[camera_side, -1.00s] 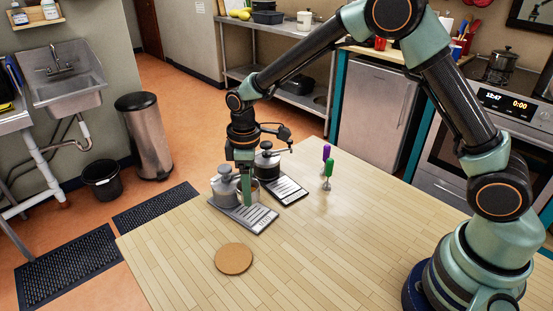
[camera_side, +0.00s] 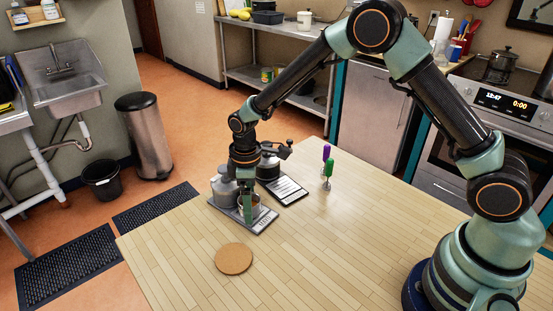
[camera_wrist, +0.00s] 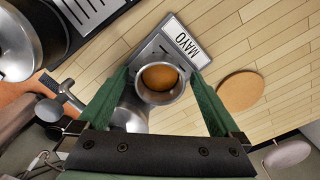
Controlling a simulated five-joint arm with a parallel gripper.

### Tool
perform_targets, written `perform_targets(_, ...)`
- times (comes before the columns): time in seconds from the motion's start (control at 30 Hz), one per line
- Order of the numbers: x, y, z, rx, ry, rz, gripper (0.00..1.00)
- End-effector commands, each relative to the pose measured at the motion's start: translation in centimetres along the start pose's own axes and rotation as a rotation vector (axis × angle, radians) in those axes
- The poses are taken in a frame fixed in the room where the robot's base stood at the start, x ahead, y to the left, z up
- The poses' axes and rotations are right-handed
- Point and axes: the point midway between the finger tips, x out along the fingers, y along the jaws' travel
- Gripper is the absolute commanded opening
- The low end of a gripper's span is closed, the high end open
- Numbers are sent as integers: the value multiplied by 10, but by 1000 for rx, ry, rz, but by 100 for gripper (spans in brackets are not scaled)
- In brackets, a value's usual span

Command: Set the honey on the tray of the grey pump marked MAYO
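The honey, an amber-filled metal cup (camera_wrist: 160,81), stands at the tray (camera_wrist: 184,34) marked MAYO in the wrist view. In the side view the cup (camera_side: 256,203) is partly hidden by my finger. The tray (camera_side: 262,224) belongs to the grey pump (camera_side: 222,187), which is just left of the cup. My gripper (camera_wrist: 162,76) points down with its two green fingers on either side of the cup. A gap shows between the cup and the fingers, clearest on the right. The cup appears to rest on the tray; its base is hidden.
A second, darker pump (camera_side: 268,168) with its own tray (camera_side: 290,189) stands close behind. Purple-handled (camera_side: 326,152) and green-handled (camera_side: 328,168) tools stand to the right. A round cork mat (camera_side: 234,258) lies in front.

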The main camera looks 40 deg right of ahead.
Motion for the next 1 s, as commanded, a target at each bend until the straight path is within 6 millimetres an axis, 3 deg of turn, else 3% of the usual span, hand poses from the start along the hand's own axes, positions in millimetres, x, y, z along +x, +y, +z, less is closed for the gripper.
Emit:
perform_targets(0.27, -12, 1, -1, 0, 3, 2, 100)
perform_targets(0.7, -96, 0, -1, 0, 4, 3, 100)
perform_targets(1.0, -126, 0, 1, 8, 6, 4, 100)
